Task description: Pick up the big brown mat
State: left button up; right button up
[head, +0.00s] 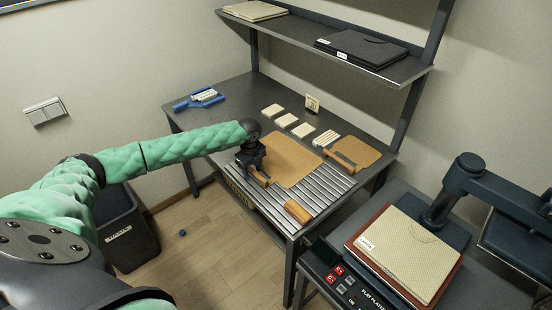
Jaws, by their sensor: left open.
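The big brown mat (292,161) lies flat on the dark table, partly over the metal roller strip. A smaller brown mat (359,151) lies to its right. My left gripper (258,178) is open at the left edge of the big mat, pointing down. A small brown piece (262,180) shows at its fingers; I cannot tell whether it touches them. My left arm hides part of the table to the left of the mat. My right gripper is not in view.
Several pale coasters (287,120) lie behind the big mat. A brown block (297,211) sits on the roller strip (304,196) in front. A blue tool (199,98) lies at the back left. A flat press (410,250) stands at right. A shelf (335,45) overhangs the table's back.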

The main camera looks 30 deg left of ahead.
pick_arm(q)
grip_shut()
dwell(0.4)
